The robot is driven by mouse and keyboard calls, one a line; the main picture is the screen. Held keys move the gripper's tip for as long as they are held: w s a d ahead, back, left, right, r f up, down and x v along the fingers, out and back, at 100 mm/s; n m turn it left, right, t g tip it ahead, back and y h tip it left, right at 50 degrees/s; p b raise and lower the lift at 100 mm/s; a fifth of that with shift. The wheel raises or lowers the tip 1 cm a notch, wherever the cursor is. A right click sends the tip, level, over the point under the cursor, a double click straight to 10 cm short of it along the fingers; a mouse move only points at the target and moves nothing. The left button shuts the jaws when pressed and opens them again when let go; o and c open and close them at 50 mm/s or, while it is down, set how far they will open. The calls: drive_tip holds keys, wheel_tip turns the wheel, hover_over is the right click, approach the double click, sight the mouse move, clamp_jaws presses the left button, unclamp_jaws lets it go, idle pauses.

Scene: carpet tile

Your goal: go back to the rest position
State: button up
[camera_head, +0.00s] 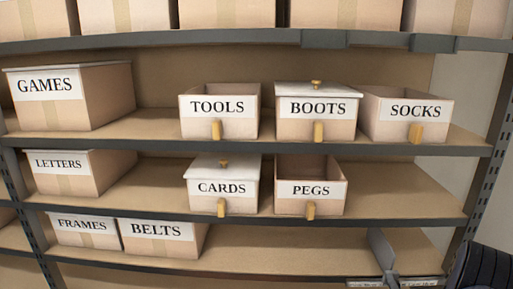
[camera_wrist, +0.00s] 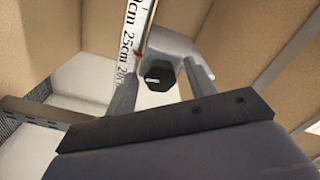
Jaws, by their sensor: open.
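My gripper (camera_wrist: 162,80) shows in the wrist view. Its two grey fingers stand apart, one on each side of a black hexagonal knob, and nothing is held between them. The knob (camera_wrist: 158,74) sits on a pale grey part behind the fingers. A white measuring strip (camera_wrist: 134,40) with centimetre marks and a red mark runs up past the left finger. In the head view, a grey part at the lower right, in front of the lowest visible shelf, seems to be my arm's end; its fingers cannot be made out there.
A shelf rack (camera_head: 300,150) fills the head view. The middle rows hold labelled boxes: GAMES (camera_head: 108,95), TOOLS (camera_head: 218,112), BOOTS (camera_head: 315,112), SOCKS (camera_head: 403,115), LETTERS (camera_head: 95,172), CARDS (camera_head: 222,188), PEGS (camera_head: 310,190). FRAMES (camera_head: 82,240) and BELTS (camera_head: 165,245) stand lower left.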

drive_tip(key=shift+n, duration=1.7)
drive_tip(key=shift+a+r, duration=0.1)
